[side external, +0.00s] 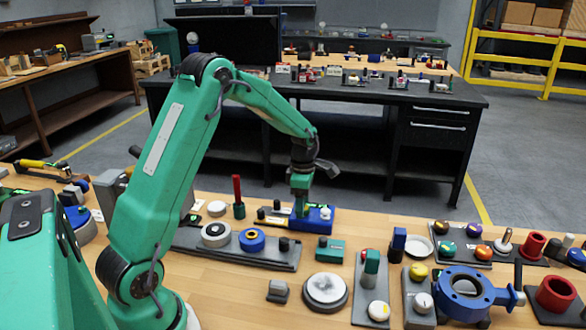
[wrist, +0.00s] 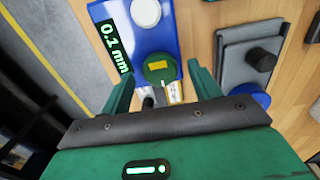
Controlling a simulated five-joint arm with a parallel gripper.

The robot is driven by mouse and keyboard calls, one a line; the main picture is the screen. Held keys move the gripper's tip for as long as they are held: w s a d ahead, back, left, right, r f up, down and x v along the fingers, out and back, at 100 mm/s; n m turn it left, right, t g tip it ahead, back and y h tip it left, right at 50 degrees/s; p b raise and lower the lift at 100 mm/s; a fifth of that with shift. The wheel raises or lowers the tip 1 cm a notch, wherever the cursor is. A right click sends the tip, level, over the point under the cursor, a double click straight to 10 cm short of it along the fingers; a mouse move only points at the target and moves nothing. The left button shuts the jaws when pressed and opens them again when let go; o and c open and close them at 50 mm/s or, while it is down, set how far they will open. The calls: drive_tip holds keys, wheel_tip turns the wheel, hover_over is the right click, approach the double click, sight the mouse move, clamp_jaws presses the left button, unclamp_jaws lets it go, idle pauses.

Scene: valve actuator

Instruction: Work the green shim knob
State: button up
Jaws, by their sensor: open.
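The green shim knob (wrist: 158,67) is a round dark green disc with a yellow mark, on a blue block (wrist: 182,20). A white round knob (wrist: 145,12) and a display (wrist: 115,46) reading "0.1 mm" are on the same block. In the wrist view my gripper (wrist: 159,73) is open, one finger on each side of the green knob, with gaps that look clear of it. In the side view my gripper (side external: 300,205) points down over the blue block (side external: 318,222). The green knob is hidden there. I cannot tell the fingertips' exact height above it.
A grey plate (side external: 275,258) with round knobs lies in front of the blue block. A red-handled green piece (side external: 238,200) stands to its left. A green box (side external: 330,250), a white dial (side external: 325,290) and a blue valve (side external: 465,292) are nearer and to the right.

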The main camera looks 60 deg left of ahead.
drive_tip(key=shift+f, duration=0.4)
drive_tip(key=shift+c, duration=0.2)
drive_tip(key=c, duration=0.9)
drive_tip(key=shift+c, duration=0.2)
